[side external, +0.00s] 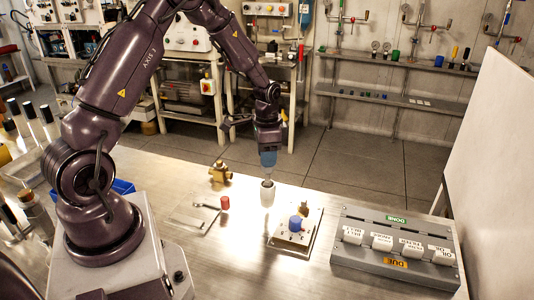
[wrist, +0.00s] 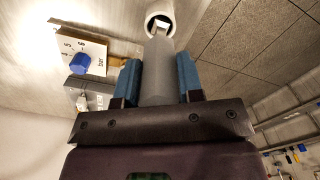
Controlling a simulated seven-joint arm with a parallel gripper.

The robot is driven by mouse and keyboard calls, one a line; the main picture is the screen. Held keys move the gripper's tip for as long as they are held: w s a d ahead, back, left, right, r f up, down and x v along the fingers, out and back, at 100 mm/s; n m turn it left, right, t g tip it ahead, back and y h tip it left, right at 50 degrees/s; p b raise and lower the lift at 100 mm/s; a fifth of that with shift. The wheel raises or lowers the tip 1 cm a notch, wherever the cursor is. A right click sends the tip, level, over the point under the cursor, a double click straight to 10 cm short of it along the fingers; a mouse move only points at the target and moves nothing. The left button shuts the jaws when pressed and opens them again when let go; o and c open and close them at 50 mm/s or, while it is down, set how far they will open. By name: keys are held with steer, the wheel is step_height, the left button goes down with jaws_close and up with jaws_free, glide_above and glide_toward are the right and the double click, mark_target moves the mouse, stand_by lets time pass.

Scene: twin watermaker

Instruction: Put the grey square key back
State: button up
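My gripper (side external: 268,160) is shut on the grey key (wrist: 157,75), which stands between its two blue fingers in the wrist view. The key points down, its narrower end away from the fingers. A white round cup (side external: 267,194) stands on the bench straight below my gripper. In the wrist view the cup's open mouth (wrist: 160,18) is just beyond the key's tip. The tip is at or very near the mouth; I cannot tell whether it is inside. The fingers hide part of the key's sides.
A plate with a blue knob (side external: 296,222) lies right of the cup. A grey box (side external: 395,265) with white labelled flaps is farther right. A brass fitting (side external: 220,172) and a red-capped piece (side external: 225,202) are to the left. A white panel (side external: 495,160) stands at right.

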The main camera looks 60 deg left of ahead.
steer(key=o, duration=0.4)
steer(key=shift+r, duration=0.1)
step_height(320, 180, up, 12)
steer(key=s+d+r+n+t, duration=0.1)
steer(key=s+d+r+t, duration=0.1)
steer(key=s+d+r, duration=0.65)
steer(key=shift+s+d+r+n+t, duration=0.35)
steer(key=shift+s+d+r+t, duration=0.25)
steer(key=shift+s+d, duration=0.9)
steer(key=shift+s+d+r+n+t, duration=0.3)
steer(key=shift+s+d+r+t, duration=0.25)
steer(key=shift+s+d, duration=0.9)
steer(key=shift+s+d+r+n+t, duration=0.4)
steer(key=shift+s+d+t, duration=0.25)
steer(key=shift+s+d, duration=0.85)
steer(key=shift+s+a+r, duration=0.1)
steer(key=shift+s+a, duration=0.05)
steer(key=shift+a, duration=0.05)
